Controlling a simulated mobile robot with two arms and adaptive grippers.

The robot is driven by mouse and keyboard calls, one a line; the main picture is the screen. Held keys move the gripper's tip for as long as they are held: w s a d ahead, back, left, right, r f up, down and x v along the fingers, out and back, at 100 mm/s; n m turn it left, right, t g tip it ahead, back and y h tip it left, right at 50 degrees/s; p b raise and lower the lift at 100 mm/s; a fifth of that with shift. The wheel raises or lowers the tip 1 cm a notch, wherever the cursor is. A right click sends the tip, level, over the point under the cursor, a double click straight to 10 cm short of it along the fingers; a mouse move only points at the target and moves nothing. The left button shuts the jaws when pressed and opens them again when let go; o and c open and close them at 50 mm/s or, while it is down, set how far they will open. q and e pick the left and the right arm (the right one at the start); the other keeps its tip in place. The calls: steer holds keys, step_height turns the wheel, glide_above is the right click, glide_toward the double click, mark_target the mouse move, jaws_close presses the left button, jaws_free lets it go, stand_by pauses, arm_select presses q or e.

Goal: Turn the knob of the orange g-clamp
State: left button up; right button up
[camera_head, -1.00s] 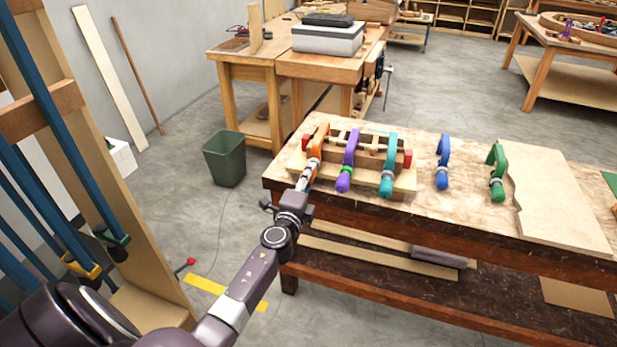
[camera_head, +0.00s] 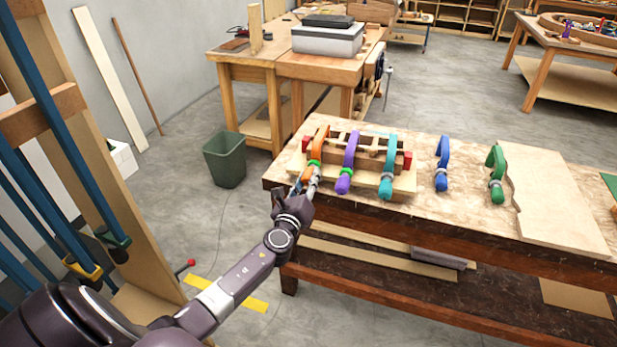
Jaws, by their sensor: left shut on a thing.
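The orange g-clamp (camera_head: 320,141) sits at the left end of the wooden lamination form (camera_head: 372,178) on the workbench, with its knob end towards me. My left gripper (camera_head: 306,180) is at that knob end and shut on the orange knob, which is partly hidden by the fingers. A green ring shows on the clamp's screw just above the fingers. A purple g-clamp (camera_head: 351,152) and a teal g-clamp (camera_head: 389,167) stand on the same form to the right. My right gripper is not in view.
A blue clamp (camera_head: 442,165) and a green clamp (camera_head: 496,174) lie on the workbench (camera_head: 462,203) to the right, beside a flat board (camera_head: 550,200). A green bin (camera_head: 225,160) stands on the floor at left. A rack with long blue clamps (camera_head: 60,130) is near my left arm.

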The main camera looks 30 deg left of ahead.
arm_select(q)
steer(key=m, duration=0.3)
steer(key=m+p, duration=0.1)
steer(key=shift+a+r, duration=0.1)
steer(key=shift+r, duration=0.2)
steer(key=shift+w+m+p, duration=0.1)
steer(key=shift+m+p, duration=0.45)
steer(key=shift+m, duration=1.15)
steer(key=o, duration=1.2)
steer(key=shift+f, duration=0.25)
steer(key=shift+c, duration=0.2)
steer(key=shift+s+f, duration=0.1)
steer(key=shift+s, duration=0.3)
steer(key=v, duration=1.1)
